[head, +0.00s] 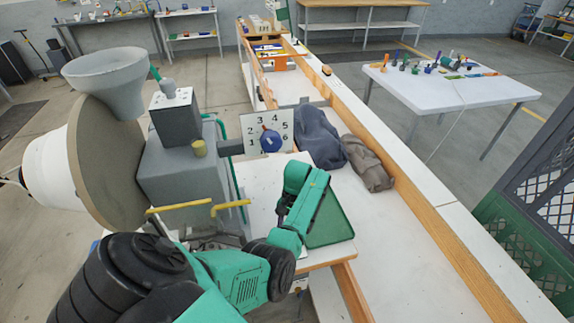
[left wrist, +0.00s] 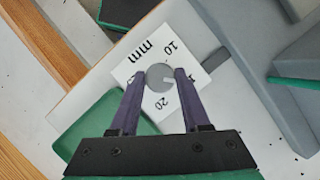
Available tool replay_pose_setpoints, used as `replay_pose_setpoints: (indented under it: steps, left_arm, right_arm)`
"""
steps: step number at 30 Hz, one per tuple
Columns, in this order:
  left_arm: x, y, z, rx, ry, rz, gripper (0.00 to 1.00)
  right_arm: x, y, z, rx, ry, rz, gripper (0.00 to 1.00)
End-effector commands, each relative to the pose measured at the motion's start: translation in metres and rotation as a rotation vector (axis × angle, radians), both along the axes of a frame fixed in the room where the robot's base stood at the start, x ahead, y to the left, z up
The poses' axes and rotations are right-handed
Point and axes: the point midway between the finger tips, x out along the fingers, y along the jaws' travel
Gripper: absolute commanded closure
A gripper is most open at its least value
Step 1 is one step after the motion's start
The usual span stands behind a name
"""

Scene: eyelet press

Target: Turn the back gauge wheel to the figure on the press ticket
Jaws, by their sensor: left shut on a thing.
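The back gauge wheel (left wrist: 160,77) is a small grey disc on a white plate (left wrist: 125,72) marked "mm", 10 and 20 in the left wrist view. A light notch on the disc's right side faces between the 10 and the 20. Other figures are hidden behind my fingers. My left gripper (left wrist: 161,80) has its two purple fingers closed on either side of the disc. In the head view my left gripper (head: 282,208) reaches down beside the press (head: 180,170); the wheel is hidden there. I can make out no readable press ticket. My right gripper is not in view.
A white dial plate (head: 248,134) numbered 2 to 6 with a blue knob (head: 270,141) stands behind my left gripper. Dark blue (head: 318,140) and brown (head: 368,163) cloth-like bundles lie on the bench. The bench's front right is clear.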

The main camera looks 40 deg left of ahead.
Motion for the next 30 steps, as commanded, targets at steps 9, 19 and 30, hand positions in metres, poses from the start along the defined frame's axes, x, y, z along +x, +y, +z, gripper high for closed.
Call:
replay_pose_setpoints:
  steps: [9,19,30]
  left_arm:
    - [-0.001,0.0,-0.001,-0.002,0.001,0.01,1.0]
    - [-0.001,0.0,-0.001,-0.001,0.001,0.009,0.23]
    - [0.007,0.002,0.014,0.0,-0.004,0.01,0.23]
  right_arm:
    - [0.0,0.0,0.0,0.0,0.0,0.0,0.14]
    - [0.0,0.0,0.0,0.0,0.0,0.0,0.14]
    - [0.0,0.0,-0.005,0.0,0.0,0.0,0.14]
